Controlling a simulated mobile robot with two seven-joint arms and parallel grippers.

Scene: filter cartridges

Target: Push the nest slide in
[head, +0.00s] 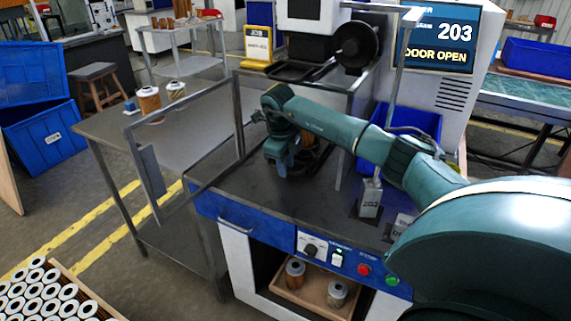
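My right arm reaches in from the right over the dark worktop (300,198) of the machine. My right gripper (284,168) points down, low over the back-middle of the worktop. Its fingertips are too dark and small to tell open from shut. A brown, ribbed cartridge (322,150) shows partly behind and to the right of my wrist; I cannot tell whether the gripper touches it. The nest slide is not clearly made out; my arm hides that part of the machine. The screen (440,40) reads 203 and DOOR OPEN. My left gripper is not in view.
A framed clear door (139,165) stands open at the left. A block marked 203 (370,197) stands under my forearm. Behind it is a blue bin (430,122). Two cartridges (148,101) stand on the left table. A shelf tray (312,290) holds two more. The front-left worktop is clear.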

